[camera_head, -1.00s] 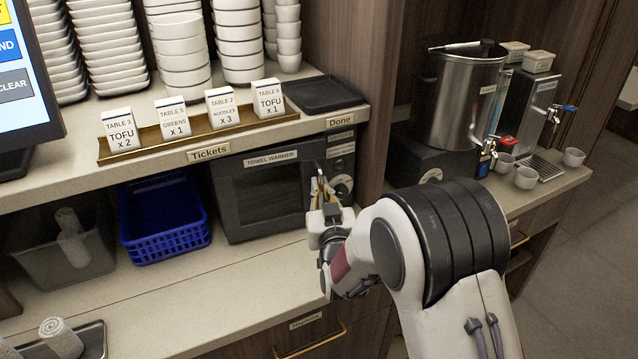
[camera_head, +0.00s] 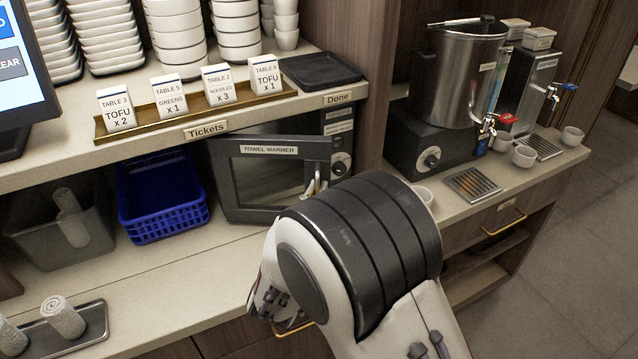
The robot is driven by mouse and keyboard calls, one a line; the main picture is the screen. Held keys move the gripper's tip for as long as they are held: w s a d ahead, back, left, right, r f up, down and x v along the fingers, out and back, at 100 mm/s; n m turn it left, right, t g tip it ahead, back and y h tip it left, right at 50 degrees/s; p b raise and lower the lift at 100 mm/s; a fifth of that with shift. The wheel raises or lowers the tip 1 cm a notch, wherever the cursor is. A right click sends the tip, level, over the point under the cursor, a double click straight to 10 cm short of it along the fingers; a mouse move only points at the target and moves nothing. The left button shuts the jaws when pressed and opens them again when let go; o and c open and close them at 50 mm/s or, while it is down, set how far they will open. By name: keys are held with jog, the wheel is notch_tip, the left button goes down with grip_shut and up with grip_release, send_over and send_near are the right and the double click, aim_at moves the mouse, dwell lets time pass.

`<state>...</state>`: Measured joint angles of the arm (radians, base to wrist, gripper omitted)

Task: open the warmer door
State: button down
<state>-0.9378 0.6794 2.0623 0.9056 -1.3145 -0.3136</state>
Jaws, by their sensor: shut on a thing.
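The towel warmer (camera_head: 240,205) is a dark box on the lower counter, under the shelf. Its windowed door (camera_head: 268,149), labelled "TOWEL WARMER", stands partly open, its right side swung out towards me. A dark gap shows above the door, beside the control panel with its round knob (camera_head: 339,168). The tips of my gripper (camera_head: 316,187) are at the right edge of the door, shut on its handle. The handle itself and most of my gripper are hidden behind my arm.
A blue basket (camera_head: 163,205) and a grey bin (camera_head: 40,235) stand left of the warmer. A tray with rolled towels (camera_head: 62,318) lies at the front left. The shelf above holds ticket cards (camera_head: 168,97) and bowls. The lower counter before the door is clear.

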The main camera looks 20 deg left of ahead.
jog(key=s+a+m+h, duration=0.3)
jog(key=s+h, duration=0.1)
jog(key=s, duration=0.5)
jog(key=s+a+m+g+h, duration=0.1)
jog(key=s+a+h, duration=0.3)
jog(key=s, duration=0.5)
jog(key=shift+s+m+g+h, duration=0.3)
jog(key=shift+s+m+h, duration=0.1)
jog(key=shift+m, duration=0.5)
jog(key=shift+a, duration=0.1)
jog(key=c, duration=2.2)
grip_release()
jog(key=shift+v, duration=6)
